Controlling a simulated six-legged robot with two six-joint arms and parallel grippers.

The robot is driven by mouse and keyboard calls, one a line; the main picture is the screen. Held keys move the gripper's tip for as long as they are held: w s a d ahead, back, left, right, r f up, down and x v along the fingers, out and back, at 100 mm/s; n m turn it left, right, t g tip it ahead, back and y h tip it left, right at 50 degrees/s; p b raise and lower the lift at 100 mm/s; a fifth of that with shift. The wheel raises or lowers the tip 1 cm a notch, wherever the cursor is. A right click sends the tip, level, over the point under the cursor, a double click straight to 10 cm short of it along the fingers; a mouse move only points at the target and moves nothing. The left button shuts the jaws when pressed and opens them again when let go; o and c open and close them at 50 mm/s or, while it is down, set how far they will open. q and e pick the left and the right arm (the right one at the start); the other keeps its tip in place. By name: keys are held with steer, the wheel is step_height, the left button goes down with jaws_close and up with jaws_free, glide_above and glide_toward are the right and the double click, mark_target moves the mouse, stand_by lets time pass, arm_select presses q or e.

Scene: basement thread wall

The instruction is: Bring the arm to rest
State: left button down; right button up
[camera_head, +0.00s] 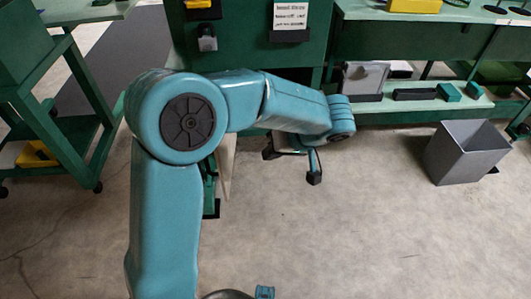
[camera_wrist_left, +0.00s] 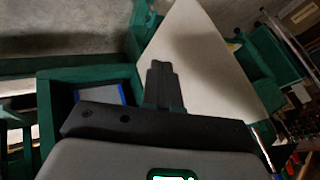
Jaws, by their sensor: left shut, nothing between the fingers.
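My left arm, teal with dark joint caps, rises from the bottom of the head view, bends at a large round joint and reaches right. My left gripper (camera_head: 314,172) is at its far end, dark, pointing down above the floor in front of the green bench. In the left wrist view the two dark fingers (camera_wrist_left: 161,78) lie together, shut with nothing between them, in front of a pale flat surface (camera_wrist_left: 200,55). My right gripper does not show in either view.
A grey bin (camera_head: 466,152) stands on the floor at the right. A green bench (camera_head: 430,22) with a lower shelf (camera_head: 405,104) runs along the back. A green rack (camera_head: 45,125) stands at the left. The concrete floor (camera_head: 370,235) is clear at front right.

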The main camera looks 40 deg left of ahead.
arm_select(q)
steer(key=p+v, duration=0.1)
steer(key=v, duration=0.4)
steer(key=s+d+f+m+h, duration=0.3)
steer(key=s+d+f+h, duration=0.15)
steer(key=f, duration=0.65)
steer(key=s+d+f+m+t+h, duration=0.1)
steer(key=s+d+f+m+h, duration=0.2)
steer(key=s+d+f, duration=0.5)
steer(key=s+d+f+m+h, duration=0.3)
steer(key=d+f+h, duration=0.1)
steer(key=f, duration=0.9)
step_height(320, 180, up, 23)
steer(key=p, duration=2.4)
steer(key=shift+a+t, duration=0.3)
steer(key=shift+a, duration=0.05)
